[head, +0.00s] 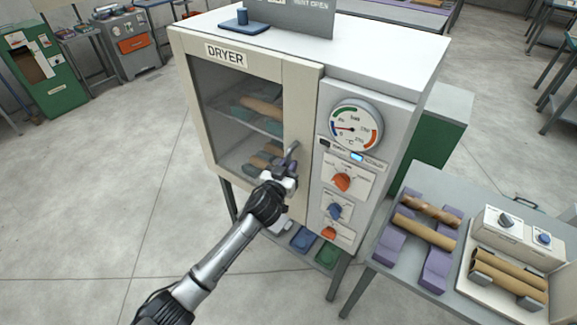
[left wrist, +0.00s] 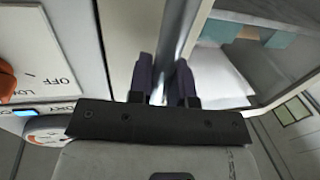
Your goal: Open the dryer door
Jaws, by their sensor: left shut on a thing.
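The dryer (head: 305,85) is a cream and grey cabinet on legs with a glass-fronted door (head: 235,100) under a DRYER label. The door looks shut, flush with the cabinet front. Its bar handle (head: 292,151) is on the door's right side. My left gripper (head: 284,170) is at the handle. In the left wrist view the two dark fingers (left wrist: 164,82) stand on either side of the metal handle bar (left wrist: 171,50) and are shut on it. My right gripper is in neither view.
A control panel with a gauge (head: 355,127) and knobs is right of the door. A side table (head: 388,270) with purple cradles, brown tubes and a white device (head: 518,235) stands at the right. Floor left of the dryer (head: 110,190) is clear.

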